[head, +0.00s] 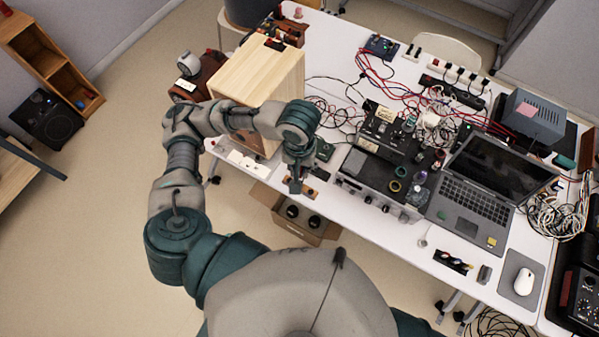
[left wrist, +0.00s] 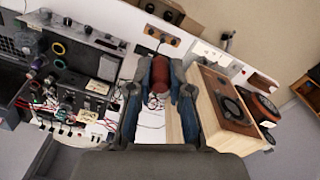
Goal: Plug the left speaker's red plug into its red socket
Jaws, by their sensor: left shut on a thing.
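My left gripper (head: 295,184) is over the front edge of the white table, just right of a pale wooden speaker (head: 258,75). In the left wrist view its fingers (left wrist: 159,88) are shut on a red plug (left wrist: 160,74), held between them. A small brown wooden strip (left wrist: 160,35) with dark round spots lies ahead of the fingertips, apart from the plug in the picture. It also shows in the head view (head: 312,190), partly behind my gripper. The speaker (left wrist: 211,101) stands right of the fingers. I cannot make out which spot is a red socket. My right gripper is not in view.
Black equipment (head: 375,165) and a laptop (head: 475,195) fill the table to the right. Loose wires (head: 345,110) lie behind my gripper. An open cardboard box (head: 300,228) stands below the table's front edge. A white strip of table (head: 385,225) is clear.

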